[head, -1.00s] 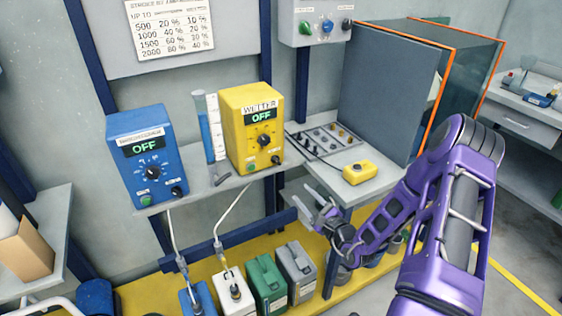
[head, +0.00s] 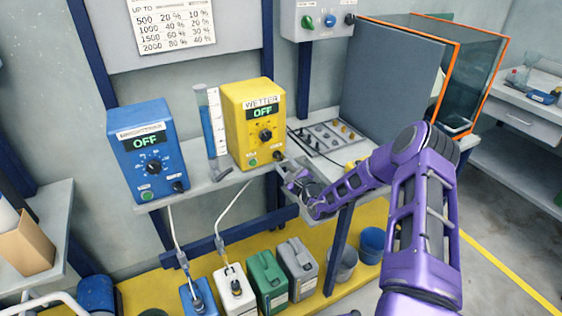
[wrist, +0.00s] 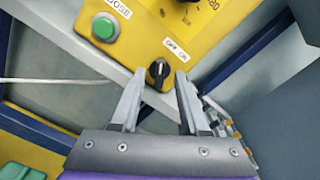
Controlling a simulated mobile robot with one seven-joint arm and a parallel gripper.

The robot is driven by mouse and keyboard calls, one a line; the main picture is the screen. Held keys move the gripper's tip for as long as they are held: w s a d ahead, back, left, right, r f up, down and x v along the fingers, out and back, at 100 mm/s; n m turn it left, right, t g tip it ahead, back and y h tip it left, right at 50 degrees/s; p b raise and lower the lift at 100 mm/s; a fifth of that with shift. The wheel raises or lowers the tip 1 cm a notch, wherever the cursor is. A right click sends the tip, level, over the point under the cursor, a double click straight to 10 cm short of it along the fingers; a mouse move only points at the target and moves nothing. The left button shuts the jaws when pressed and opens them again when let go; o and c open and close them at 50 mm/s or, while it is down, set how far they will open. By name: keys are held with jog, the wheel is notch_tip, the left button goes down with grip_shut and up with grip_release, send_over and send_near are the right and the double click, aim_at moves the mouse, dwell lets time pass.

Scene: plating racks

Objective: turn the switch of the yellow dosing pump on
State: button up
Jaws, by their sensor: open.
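The yellow dosing pump (head: 250,128) stands on the grey shelf, labelled WETTER, and its display reads OFF. My gripper (head: 285,168) is just in front of the pump's lower right corner. In the wrist view my gripper (wrist: 160,85) is open and empty, with the switch between and just beyond the fingertips. I see no clear contact.
A blue pump (head: 148,160), also reading OFF, and a measuring cylinder (head: 212,125) stand to the left. A tray of small parts (head: 325,137) lies to the right. Several canisters (head: 268,280) stand below the shelf.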

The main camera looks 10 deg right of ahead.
jog(key=shift+w+a, duration=0.25)
jog(key=shift+w, duration=0.45)
grip_shut()
